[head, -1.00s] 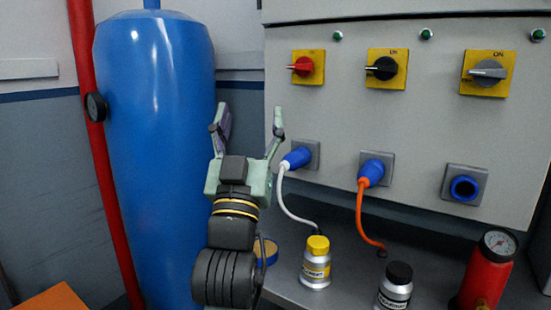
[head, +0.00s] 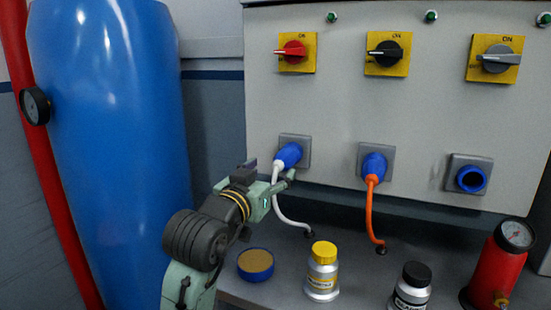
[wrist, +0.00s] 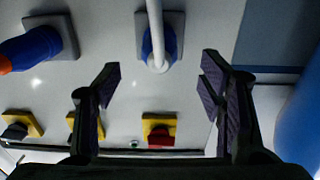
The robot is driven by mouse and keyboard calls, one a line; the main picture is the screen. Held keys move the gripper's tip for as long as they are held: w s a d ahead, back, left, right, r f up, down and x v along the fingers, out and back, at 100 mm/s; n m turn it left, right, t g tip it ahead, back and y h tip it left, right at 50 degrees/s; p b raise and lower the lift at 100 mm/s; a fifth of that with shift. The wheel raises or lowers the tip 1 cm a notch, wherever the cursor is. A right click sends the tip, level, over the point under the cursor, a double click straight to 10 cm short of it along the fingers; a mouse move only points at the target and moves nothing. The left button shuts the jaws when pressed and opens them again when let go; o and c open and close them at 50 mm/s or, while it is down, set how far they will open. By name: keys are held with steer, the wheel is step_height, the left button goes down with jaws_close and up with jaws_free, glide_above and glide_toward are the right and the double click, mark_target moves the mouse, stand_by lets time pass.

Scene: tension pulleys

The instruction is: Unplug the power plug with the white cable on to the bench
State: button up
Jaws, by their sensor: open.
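The blue power plug with the white cable (head: 288,155) sits in the left socket of the grey panel. Its white cable (head: 277,202) hangs down to the bench (head: 283,275). My gripper (head: 270,176) is open and empty, just in front and to the left of this plug. In the wrist view the plug (wrist: 147,48) and cable show beyond and between the open fingers (wrist: 160,85), near the top. The fingers look apart from the plug. The head view does not show the gap clearly, as the fingers partly overlap the cable.
A blue plug with an orange cable (head: 373,167) is in the middle socket; the right socket (head: 470,179) is empty. Yellow-capped (head: 322,272) and black-capped (head: 412,288) bottles, a round blue tin (head: 255,264) and a red cylinder (head: 497,268) stand on the bench. A blue tank (head: 110,150) is at left.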

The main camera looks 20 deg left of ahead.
mark_target(276, 167)
stand_by(0.3)
steer(key=shift+w+d+p, duration=0.15)
steer(key=shift+w+p, duration=0.45)
steer(key=shift+w, duration=3.9)
steer(key=shift+c, duration=0.3)
jaws_close()
steer(key=shift+s, duration=0.15)
steer(key=shift+s, duration=2.85)
